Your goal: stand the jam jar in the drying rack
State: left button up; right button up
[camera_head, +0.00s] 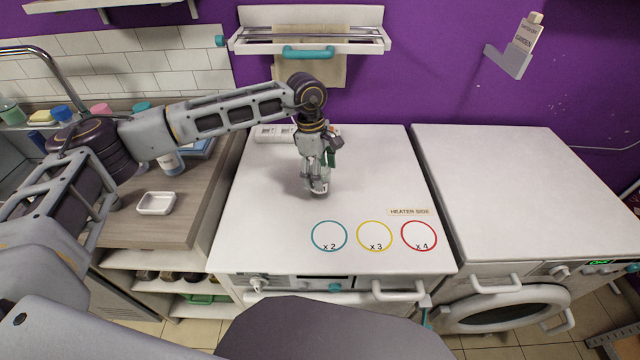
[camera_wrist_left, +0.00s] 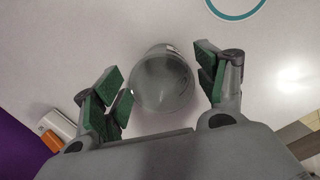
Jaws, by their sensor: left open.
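A clear, greyish glass jar (camera_wrist_left: 163,85), which looks like the jam jar, stands on the white worktop (camera_head: 270,215). In the head view only a small pale part of the jar (camera_head: 319,188) shows under my left gripper (camera_head: 318,176). My left gripper points down over it, open, and in the left wrist view its green-padded fingers (camera_wrist_left: 163,75) are on both sides of the jar with gaps. I cannot tell for sure which thing is the drying rack; a wall-mounted white railed shelf (camera_head: 360,40) hangs behind the worktop. My right gripper is not in view.
Teal, yellow and red circles (camera_head: 419,236) mark the worktop's front right. A white socket strip (camera_head: 270,134) lies at its back left. A small white dish (camera_head: 156,203) sits on the wooden counter to the left. A white washing machine (camera_head: 520,190) stands at right, its top clear.

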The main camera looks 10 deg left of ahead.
pick_arm(q)
jog(key=shift+s+d+f, duration=0.1)
jog(key=shift+d+f, duration=0.05)
jog(key=shift+f, duration=1.15)
jog(key=shift+s+d+f, duration=0.1)
jog(key=shift+f, duration=1.15)
jog(key=shift+w, duration=0.1)
jog(key=c, duration=1.3)
jog(key=shift+r, duration=0.15)
jog(key=shift+r, duration=4.9)
